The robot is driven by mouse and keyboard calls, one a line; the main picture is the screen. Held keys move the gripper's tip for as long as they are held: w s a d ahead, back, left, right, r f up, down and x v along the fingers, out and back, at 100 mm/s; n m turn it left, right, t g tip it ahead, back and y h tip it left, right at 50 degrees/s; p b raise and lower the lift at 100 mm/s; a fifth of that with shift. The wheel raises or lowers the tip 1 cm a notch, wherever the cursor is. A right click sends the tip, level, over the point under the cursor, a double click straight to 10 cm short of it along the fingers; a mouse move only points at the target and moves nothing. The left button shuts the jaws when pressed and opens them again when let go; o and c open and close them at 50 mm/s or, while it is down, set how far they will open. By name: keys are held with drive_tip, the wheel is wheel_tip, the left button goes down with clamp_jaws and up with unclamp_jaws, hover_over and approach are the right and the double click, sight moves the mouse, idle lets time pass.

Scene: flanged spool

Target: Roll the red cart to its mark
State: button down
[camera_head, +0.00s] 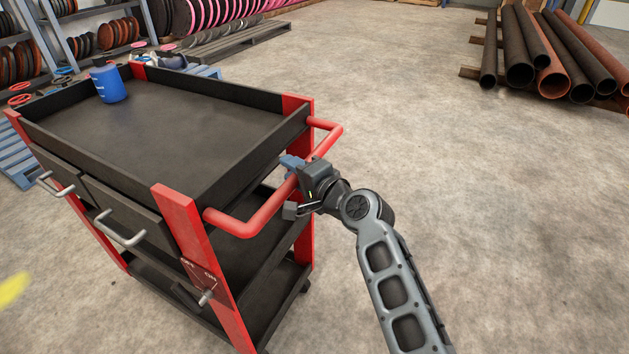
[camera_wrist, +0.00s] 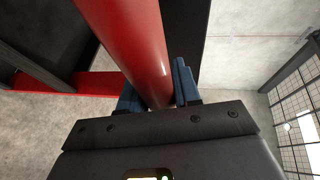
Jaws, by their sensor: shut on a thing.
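The red cart (camera_head: 180,218) stands at the left in the head view, with red corner posts, black trays and two drawers. Its red push handle (camera_head: 255,221) sticks out at the near right end. My gripper (camera_head: 297,186) is shut on the handle bar, near its middle. In the wrist view the red bar (camera_wrist: 135,45) runs between the blue fingertips of my gripper (camera_wrist: 158,92). A lever (camera_head: 206,297) with an ON label sits on the cart's near post. A yellow patch (camera_head: 12,289) shows on the floor at the left edge; I cannot tell if it is the mark.
A blue bottle (camera_head: 108,83) stands on the cart's top tray. Pipes (camera_head: 548,62) lie on timbers at the far right. A pallet (camera_head: 236,42) and racks of spools (camera_head: 100,38) are behind the cart. The concrete floor (camera_head: 420,120) between is clear.

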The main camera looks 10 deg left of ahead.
drive_tip(key=shift+w+a, duration=0.1)
drive_tip(key=shift+a, duration=0.5)
drive_tip(key=shift+r, duration=0.1)
drive_tip(key=c, duration=0.9)
unclamp_jaws()
drive_tip(key=shift+w, duration=0.1)
drive_tip(key=shift+d, duration=0.1)
drive_tip(key=v, duration=0.7)
drive_tip(key=shift+s+d, duration=0.15)
drive_tip(key=shift+s, duration=0.1)
